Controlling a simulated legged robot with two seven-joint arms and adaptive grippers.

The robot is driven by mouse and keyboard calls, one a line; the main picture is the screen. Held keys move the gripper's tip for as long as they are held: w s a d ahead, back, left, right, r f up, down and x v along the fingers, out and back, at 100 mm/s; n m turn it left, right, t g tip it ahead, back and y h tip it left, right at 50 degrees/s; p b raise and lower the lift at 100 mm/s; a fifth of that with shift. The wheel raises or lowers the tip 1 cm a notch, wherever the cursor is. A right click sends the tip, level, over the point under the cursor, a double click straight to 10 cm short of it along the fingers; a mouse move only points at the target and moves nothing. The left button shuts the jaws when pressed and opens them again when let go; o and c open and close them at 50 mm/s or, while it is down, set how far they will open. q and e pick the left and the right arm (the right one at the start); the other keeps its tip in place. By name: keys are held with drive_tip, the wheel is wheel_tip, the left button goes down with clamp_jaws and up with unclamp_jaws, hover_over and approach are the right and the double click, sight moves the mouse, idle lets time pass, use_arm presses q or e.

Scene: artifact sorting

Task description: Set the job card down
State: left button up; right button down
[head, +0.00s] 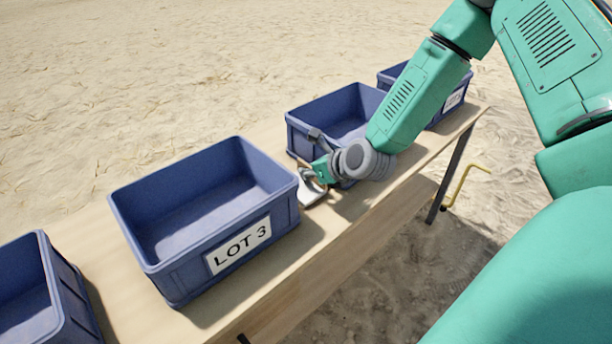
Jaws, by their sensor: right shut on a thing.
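My right gripper (317,173) is at the end of the green arm that comes in from the upper right. It is low over the table, in the gap between the LOT 3 bin and the bin to its right. It is shut on a small pale flat thing (311,193), which seems to be the job card. The card is close to the tabletop, partly covered by the fingers; I cannot tell whether it touches the wood. My left gripper is not in view.
The blue LOT 3 bin (157,264) stands empty just left of the gripper. Other blue bins stand at far left (62,290), behind the gripper (309,139) and at the far right end (437,118). The wooden table (262,290) has a narrow bare front strip. Sand surrounds it.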

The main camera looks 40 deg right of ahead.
drive_tip(key=shift+d+f, duration=0.1)
drive_tip(key=shift+f, duration=0.55)
drive_tip(key=shift+a+r, duration=0.15)
drive_tip(key=shift+a, duration=0.1)
drive_tip(key=c, duration=1.7)
unclamp_jaws()
drive_tip(key=shift+a, duration=0.25)
drive_tip(key=shift+a+r, duration=0.1)
drive_tip(key=shift+r, duration=0.05)
